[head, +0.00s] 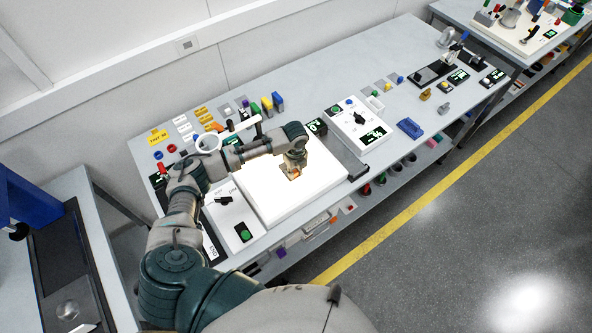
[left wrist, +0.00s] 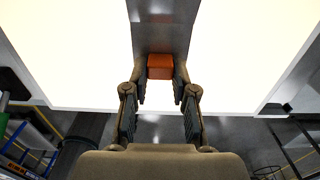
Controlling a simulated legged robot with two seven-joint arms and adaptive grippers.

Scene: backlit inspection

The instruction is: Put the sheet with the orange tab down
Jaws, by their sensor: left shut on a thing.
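The orange tab (left wrist: 160,66) sits between the fingertips of my left gripper (left wrist: 160,88) in the left wrist view. A grey, shiny strip (left wrist: 164,28) runs on beyond the tab; I cannot tell how much of it is the sheet. In the head view my left gripper (head: 293,172) is over the bright white light panel (head: 255,196), shut on the tab. The sheet's outline is lost against the glare and behind the gripper. I cannot tell whether it touches the panel. My right gripper is not in view.
A white box with a knob (head: 225,212) stands left of the panel, and another control box (head: 358,122) stands to its right. A black bar (head: 346,160) lies by the panel's right edge. A ring magnifier (head: 208,142) and small coloured parts lie behind.

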